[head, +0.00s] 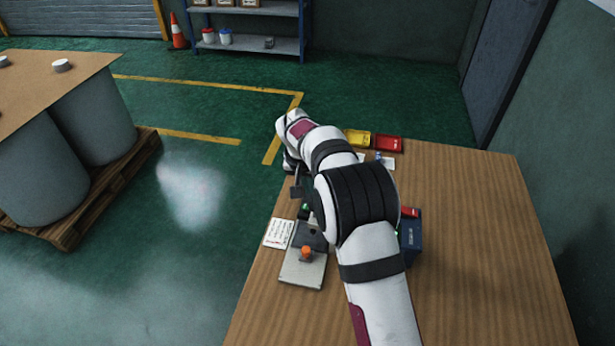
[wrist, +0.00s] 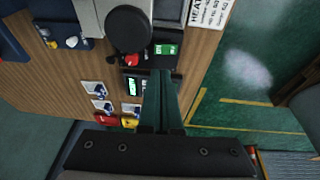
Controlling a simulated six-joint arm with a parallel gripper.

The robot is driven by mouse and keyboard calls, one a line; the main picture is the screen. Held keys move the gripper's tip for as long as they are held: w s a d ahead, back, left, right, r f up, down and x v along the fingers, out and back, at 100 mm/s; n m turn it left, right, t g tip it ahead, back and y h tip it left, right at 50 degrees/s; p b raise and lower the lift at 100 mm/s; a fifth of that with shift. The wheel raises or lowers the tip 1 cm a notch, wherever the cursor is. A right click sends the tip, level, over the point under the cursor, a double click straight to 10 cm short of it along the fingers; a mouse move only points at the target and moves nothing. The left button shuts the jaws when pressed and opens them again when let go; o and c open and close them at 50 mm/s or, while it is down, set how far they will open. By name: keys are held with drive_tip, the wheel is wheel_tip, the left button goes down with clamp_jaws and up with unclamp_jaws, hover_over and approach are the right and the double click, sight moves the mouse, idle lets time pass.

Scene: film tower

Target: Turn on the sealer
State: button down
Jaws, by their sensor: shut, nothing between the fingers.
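The sealer (head: 301,272) is a grey metal plate with an orange knob, at the table's left edge in the head view. Its grey body (wrist: 92,10) shows in the wrist view at the top, with a round black part beside it. A dark panel with a red button (wrist: 163,49) and a green switch (wrist: 168,48) adjoins it. The small lettering on the switch is not readable. My gripper (wrist: 163,74) is shut and empty, its fingers pointing toward the panel from just below it in the wrist view. In the head view, my gripper (head: 296,190) is partly hidden by my arm.
A dark device with a green display (wrist: 132,86) lies left of the fingers. A blue box (head: 411,243) stands right of my arm. Yellow (head: 358,138) and red (head: 388,143) trays sit at the far edge. A white printed card (head: 279,233) lies beside the sealer. The table's right side is clear.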

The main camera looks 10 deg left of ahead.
drive_tip(key=x, duration=0.3)
drive_tip(key=s+x, duration=0.1)
drive_tip(key=shift+w+d+f, duration=0.15)
drive_tip(key=shift+f, duration=0.35)
drive_tip(key=shift+d+f, duration=0.1)
drive_tip(key=shift+f, duration=0.55)
drive_tip(key=shift+d+f, duration=0.15)
drive_tip(key=shift+f, duration=0.15)
